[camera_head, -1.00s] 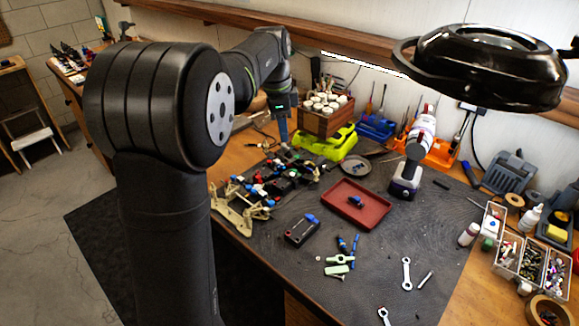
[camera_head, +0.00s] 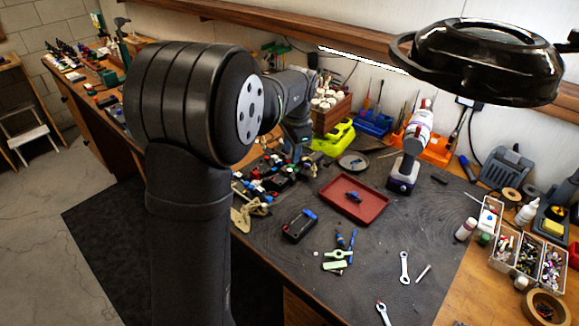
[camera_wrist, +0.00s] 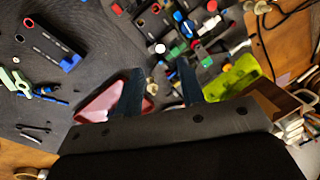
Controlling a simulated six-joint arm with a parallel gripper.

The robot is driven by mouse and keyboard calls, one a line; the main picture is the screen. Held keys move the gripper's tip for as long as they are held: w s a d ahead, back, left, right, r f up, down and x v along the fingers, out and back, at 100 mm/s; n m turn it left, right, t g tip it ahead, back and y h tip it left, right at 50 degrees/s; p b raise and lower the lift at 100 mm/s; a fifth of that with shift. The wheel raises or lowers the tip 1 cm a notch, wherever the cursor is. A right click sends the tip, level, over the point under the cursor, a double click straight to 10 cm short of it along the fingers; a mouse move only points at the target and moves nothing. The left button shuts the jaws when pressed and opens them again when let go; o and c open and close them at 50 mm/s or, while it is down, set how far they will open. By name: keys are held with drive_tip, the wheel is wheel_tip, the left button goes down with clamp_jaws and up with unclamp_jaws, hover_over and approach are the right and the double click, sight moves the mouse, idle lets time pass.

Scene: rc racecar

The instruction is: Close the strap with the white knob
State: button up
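The car chassis (camera_head: 268,182) lies on the dark mat at the left of the work area, partly hidden behind my arm in the head view. In the wrist view its black, blue, red and green parts (camera_wrist: 205,40) fill the top centre. Several small white round pieces show among them, one (camera_wrist: 160,48) just ahead of my fingers; I cannot tell which is the strap's white knob. The strap itself is not clear. My gripper (camera_wrist: 160,72) is open and empty, its two dark blue fingers apart, pointing at the chassis. In the head view my gripper (camera_head: 297,152) hangs at the chassis's far right side.
A red tray (camera_head: 336,206) holding a small dark part lies right of the chassis. A yellow-green holder (camera_head: 335,142) and a wooden box of white-capped bottles (camera_head: 330,112) stand behind. A black box (camera_head: 298,226), drill (camera_head: 408,165) and wrenches (camera_head: 404,268) are nearby.

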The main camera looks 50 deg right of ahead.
sight(289, 170)
drive_tip(key=f, duration=0.5)
drive_tip(key=w+f, duration=0.1)
drive_tip(key=f, duration=0.1)
drive_tip(key=shift+w+d+f, duration=0.1)
drive_tip(key=shift+d+f, duration=0.1)
drive_tip(key=shift+d, duration=0.05)
clamp_jaws()
